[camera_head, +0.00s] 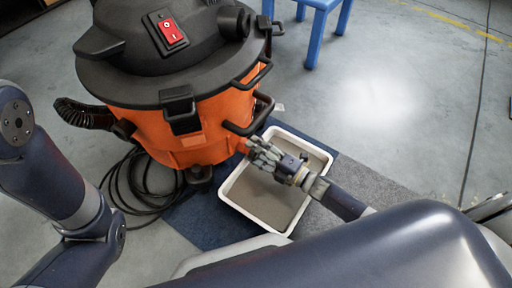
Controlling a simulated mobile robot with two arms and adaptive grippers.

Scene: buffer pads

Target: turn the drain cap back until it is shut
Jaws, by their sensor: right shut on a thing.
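The orange vacuum (190,132) with a black lid stands at the upper left. Its drain cap is hidden behind my right gripper, low on the vacuum's right side. My right gripper (252,148) reaches in from the right over the white tray, its fingertips at the orange drum's lower side. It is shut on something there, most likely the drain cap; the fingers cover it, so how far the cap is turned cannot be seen. My left arm shows at the left edge, but its gripper is out of view.
A white tray (228,192) with grey-brown contents lies under my right gripper, on a blue and grey mat (199,222). A black cable (133,190) coils left of it. A blue stool (315,35) stands at the top.

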